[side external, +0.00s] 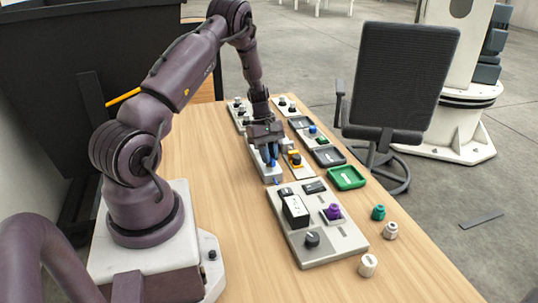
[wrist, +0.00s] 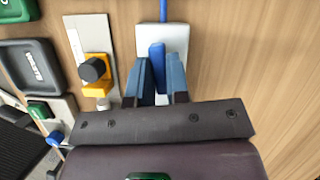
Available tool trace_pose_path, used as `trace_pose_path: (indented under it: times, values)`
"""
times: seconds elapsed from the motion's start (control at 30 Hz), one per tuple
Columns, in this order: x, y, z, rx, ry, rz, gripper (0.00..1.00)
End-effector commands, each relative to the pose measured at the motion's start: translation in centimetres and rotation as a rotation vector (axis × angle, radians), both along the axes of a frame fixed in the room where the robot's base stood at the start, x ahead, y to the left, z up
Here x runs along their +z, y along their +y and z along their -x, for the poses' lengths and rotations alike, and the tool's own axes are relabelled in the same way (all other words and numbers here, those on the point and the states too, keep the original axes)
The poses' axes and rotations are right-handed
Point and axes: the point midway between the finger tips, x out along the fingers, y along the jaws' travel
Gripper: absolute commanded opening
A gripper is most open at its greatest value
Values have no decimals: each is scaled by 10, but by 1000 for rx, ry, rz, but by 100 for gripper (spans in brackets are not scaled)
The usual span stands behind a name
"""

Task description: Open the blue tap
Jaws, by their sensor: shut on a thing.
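The blue tap has a blue handle (wrist: 157,58) on a pale base plate (wrist: 182,32), with a thin blue rod (wrist: 163,9) running out from the plate's far edge in the wrist view. My gripper (wrist: 160,72) has its two blue-grey fingers on either side of the handle and is shut on it. In the side view my gripper (side external: 269,157) points down over the pale tap base (side external: 265,174). The fingers hide much of the handle there. The handle lies roughly in line with the rod in the wrist view.
Next to the tap stands a yellow fixture with a black knob (wrist: 93,69). A grey panel (side external: 335,247) with a purple knob and a dial sits nearer the camera. Dark trays and a green tray (side external: 346,177) lie to the right, with loose caps (side external: 378,212) near the table edge.

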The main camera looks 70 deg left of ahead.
Motion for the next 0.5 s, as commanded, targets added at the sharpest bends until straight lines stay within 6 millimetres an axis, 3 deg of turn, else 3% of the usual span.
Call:
trace_pose_path:
  times: [0.5]
  values:
    - [1, 0, -1, -190, 0, 1, 0]
